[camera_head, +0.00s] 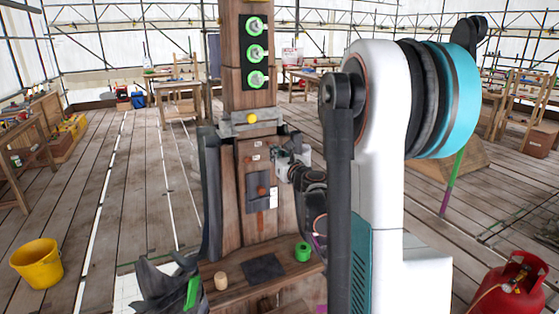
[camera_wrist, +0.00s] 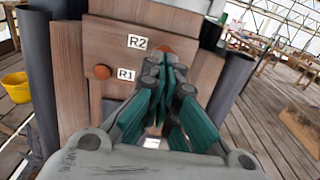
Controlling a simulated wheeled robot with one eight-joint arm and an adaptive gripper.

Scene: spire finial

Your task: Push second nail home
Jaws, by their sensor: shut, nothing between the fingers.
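A wooden post panel carries the labels R1 (camera_wrist: 126,75) and R2 (camera_wrist: 137,42). A round copper-orange nail head (camera_wrist: 102,72) is left of R1. Another copper-orange head (camera_wrist: 164,48) is right of R2, partly hidden behind my fingertips. My gripper (camera_wrist: 160,66) is shut and empty, its teal fingers pointing at the panel by R2. Whether the fingertips touch that head cannot be told. In the head view my gripper (camera_head: 280,163) is at the right side of the panel, and the nail heads there are small.
Above the panel, the post has three green rings (camera_head: 256,53) and a yellow knob (camera_head: 252,118). A ledge below holds a green roll (camera_head: 302,252) and a wooden cylinder (camera_head: 221,281). A yellow bucket (camera_head: 37,263) and red gas bottle (camera_head: 512,287) stand on the floor.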

